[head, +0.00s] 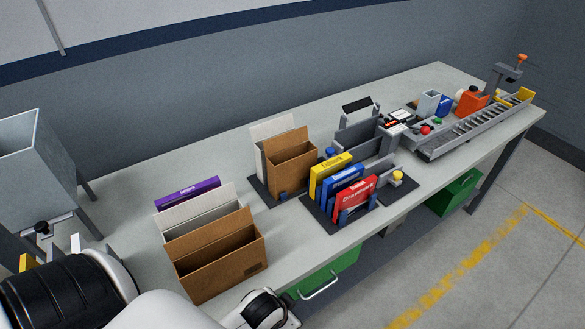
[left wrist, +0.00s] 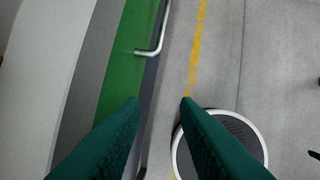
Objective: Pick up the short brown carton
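Two open brown cartons stand on the long grey workbench (head: 130,250) in the head view. The front carton (head: 225,268) is low and wide, with its back flap up. The other carton (head: 291,170) stands farther back, taller and narrower, beside a white one. I cannot tell for certain which is called short; the front one looks lower. My left gripper (left wrist: 160,101) shows in the left wrist view as two dark green fingers, apart and empty, over the floor beside the bench. Its fingers are not visible in the head view. My right gripper is not in view.
A white carton (head: 198,210) and a purple box (head: 187,192) stand behind the front carton. Yellow, blue and red boxes (head: 355,197) stand in a rack to the right. Green drawers (head: 335,268) hang under the bench. A grey bin (head: 38,150) is at left.

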